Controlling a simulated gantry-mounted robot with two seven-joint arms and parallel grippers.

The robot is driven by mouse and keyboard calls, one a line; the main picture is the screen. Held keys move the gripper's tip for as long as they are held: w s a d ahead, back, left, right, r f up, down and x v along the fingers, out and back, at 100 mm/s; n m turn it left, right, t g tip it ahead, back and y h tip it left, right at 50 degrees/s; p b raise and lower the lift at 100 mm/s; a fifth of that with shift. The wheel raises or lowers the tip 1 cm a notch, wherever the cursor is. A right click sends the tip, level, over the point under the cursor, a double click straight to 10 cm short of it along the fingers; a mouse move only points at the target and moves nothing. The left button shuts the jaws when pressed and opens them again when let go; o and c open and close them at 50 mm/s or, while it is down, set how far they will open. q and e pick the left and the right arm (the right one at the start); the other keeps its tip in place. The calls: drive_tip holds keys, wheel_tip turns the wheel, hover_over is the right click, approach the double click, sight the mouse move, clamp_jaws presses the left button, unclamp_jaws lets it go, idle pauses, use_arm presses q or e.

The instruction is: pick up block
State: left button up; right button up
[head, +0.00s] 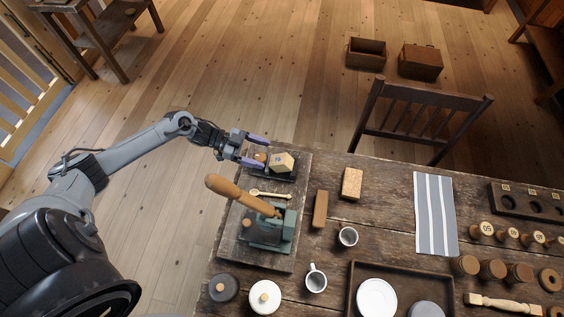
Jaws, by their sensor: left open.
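A pale wooden block (283,162) with angled faces lies on a small dark tray (292,179) at the table's far left corner. A small round wooden piece (261,157) shows beside it, partly among my fingers. My left gripper (262,152) reaches in from the left with purple-tipped fingers. It is open, just left of the pale block, with no hold on it visible. Another speckled tan block (352,183) and a long brown block (320,209) lie further right on the table. My right gripper is out of view.
A green press with a wooden handle (230,193) stands on a board close in front of my gripper. A spoon (270,194) lies between. Cups (347,237), a tray with plates (352,299) and a striped cloth (435,215) are to the right. A chair (420,115) stands behind the table.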

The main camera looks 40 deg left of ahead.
sight(282, 159)
use_arm(q)
drive_tip(key=shift+w+d+f, duration=0.1)
drive_tip(key=shift+w+d, duration=0.15)
drive_tip(key=shift+w, duration=0.05)
drive_tip(key=x, duration=0.4)
drive_tip(key=shift+w+d+f, duration=0.15)
drive_tip(key=shift+w+d, duration=0.1)
drive_tip(key=shift+d, duration=0.05)
drive_tip(key=c, duration=1.3)
